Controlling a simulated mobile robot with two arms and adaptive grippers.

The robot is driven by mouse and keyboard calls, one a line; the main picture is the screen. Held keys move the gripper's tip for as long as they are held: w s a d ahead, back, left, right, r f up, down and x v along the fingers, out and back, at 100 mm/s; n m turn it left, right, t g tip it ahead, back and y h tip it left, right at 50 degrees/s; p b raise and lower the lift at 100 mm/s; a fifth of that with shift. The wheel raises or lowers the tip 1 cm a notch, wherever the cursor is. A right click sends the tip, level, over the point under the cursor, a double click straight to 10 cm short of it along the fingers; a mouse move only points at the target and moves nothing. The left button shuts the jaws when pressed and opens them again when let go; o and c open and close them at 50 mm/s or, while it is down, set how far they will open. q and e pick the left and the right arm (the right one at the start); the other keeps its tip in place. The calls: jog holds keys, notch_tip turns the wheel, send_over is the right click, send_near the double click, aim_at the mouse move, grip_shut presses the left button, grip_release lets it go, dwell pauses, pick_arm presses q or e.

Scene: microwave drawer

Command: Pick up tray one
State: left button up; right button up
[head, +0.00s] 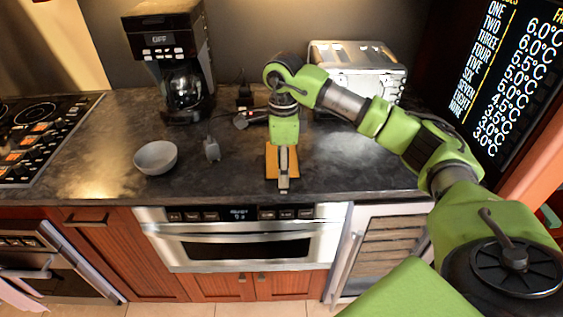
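My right arm reaches in from the right across the counter. My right gripper (284,183) points down over a small orange-brown wooden board (270,170) near the counter's front edge. The gripper covers the middle of the board. I see its fingers edge-on, so I cannot tell whether they are open or touch the board. My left gripper is not in view. No tray marked one can be made out. A stainless drawer-type appliance (255,245) sits shut below the counter, under the gripper.
A grey bowl (155,157), coffee maker (170,55) and stove (35,135) are to the left. A toaster (358,68) stands behind my arm. A slatted glass-door cabinet (385,245) is at lower right. A screen (510,75) lists numbers and temperatures. The counter right of the board is clear.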

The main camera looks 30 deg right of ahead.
jog(key=shift+f+p, duration=0.5)
jog(key=shift+f, duration=1.45)
jog(key=shift+s, duration=0.1)
grip_shut()
jog(key=shift+r, duration=0.15)
